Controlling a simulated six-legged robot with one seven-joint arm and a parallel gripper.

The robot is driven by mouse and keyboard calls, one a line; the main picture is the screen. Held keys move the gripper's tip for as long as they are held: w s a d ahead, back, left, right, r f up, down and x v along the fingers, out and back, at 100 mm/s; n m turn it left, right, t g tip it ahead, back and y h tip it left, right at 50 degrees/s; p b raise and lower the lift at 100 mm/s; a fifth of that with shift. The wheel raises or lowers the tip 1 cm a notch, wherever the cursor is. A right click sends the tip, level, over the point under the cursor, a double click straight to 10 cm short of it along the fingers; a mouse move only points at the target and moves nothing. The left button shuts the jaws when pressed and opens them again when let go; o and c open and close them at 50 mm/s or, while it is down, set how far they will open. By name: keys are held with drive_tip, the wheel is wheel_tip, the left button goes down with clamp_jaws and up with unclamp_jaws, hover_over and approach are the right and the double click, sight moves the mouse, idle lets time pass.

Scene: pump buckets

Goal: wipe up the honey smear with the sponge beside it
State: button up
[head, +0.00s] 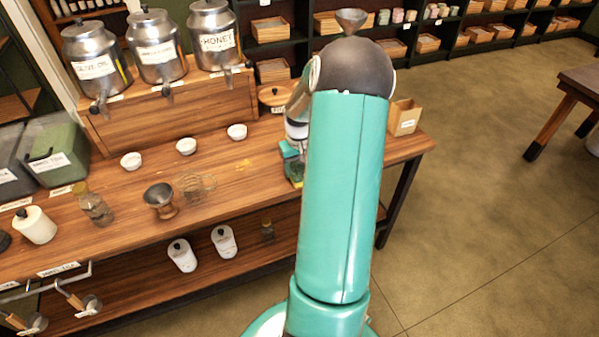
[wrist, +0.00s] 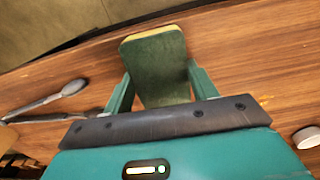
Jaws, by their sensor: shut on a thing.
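The sponge (wrist: 155,60) is dark green with a yellow edge. In the wrist view it sits between the two teal fingers of my gripper (wrist: 162,84), which is shut on it. In the head view my gripper (head: 291,158) is at the right part of the wooden counter, mostly hidden behind my arm, with a bit of the sponge (head: 295,174) showing low by the counter top. The honey smear (head: 242,164) is a small yellow patch on the counter, left of my gripper. A faint yellow mark also shows in the wrist view, right of the sponge.
Several small white bowls (head: 186,146) stand behind and left of the smear. The honey dispenser (head: 215,38) is on a raised wooden stand. A wooden box (head: 404,117) is at the right end.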

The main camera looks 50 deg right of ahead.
sight(298, 168)
drive_tip(key=shift+r, duration=2.5)
drive_tip(key=shift+w, duration=0.1)
